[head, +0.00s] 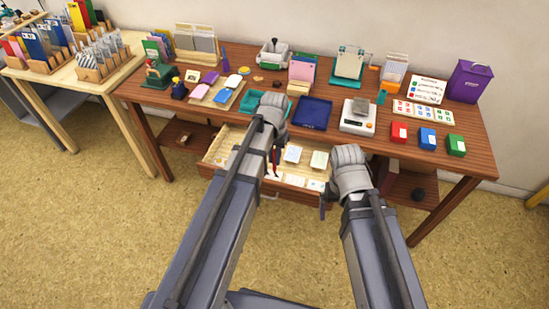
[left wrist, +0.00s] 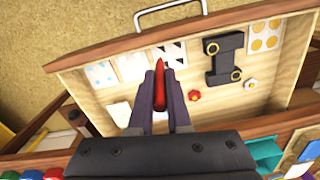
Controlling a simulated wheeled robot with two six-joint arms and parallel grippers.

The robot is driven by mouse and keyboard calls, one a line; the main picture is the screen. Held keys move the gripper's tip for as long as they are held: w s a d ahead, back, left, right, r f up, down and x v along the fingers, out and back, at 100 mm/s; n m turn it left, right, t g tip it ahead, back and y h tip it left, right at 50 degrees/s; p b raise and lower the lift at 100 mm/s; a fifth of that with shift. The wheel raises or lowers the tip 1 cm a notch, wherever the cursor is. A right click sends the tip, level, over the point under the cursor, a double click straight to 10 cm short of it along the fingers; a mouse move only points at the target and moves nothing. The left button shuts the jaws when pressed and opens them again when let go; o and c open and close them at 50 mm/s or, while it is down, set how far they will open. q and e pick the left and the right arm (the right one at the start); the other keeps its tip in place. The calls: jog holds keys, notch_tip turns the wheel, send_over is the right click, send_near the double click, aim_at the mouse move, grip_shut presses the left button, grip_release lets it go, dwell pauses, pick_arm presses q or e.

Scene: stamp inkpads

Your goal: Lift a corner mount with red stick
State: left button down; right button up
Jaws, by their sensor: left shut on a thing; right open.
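In the left wrist view a card with black triangular corner mounts (left wrist: 177,48) lies in the open drawer, just past the stick's tip. My left gripper (left wrist: 160,78) is shut on a red stick (left wrist: 160,96) and points it down at this card. I cannot tell whether the tip touches a mount. In the head view the red stick (head: 276,158) shows beside my left arm over the drawer, and the arm hides part of the scene. My right gripper (head: 325,197) is open and empty near the drawer's right front corner.
The drawer (left wrist: 95,118) also holds white cards (left wrist: 101,74), a black device with rings (left wrist: 224,60), a yellow-dotted card (left wrist: 265,38) and small red (left wrist: 194,94) and white pieces. The tabletop above bears a teal tray (head: 252,99), a dark blue tray (head: 312,112) and coloured boxes (head: 427,138).

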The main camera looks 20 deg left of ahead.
aim_at(274, 169)
pick_arm(q)
jog(key=shift+f+b, duration=2.4)
jog(key=shift+f, duration=0.25)
jog(key=shift+f+b, duration=0.5)
jog(key=shift+b, duration=0.05)
notch_tip(274, 169, up, 7)
jog(key=p, duration=0.7)
dwell(0.4)
dwell(0.4)
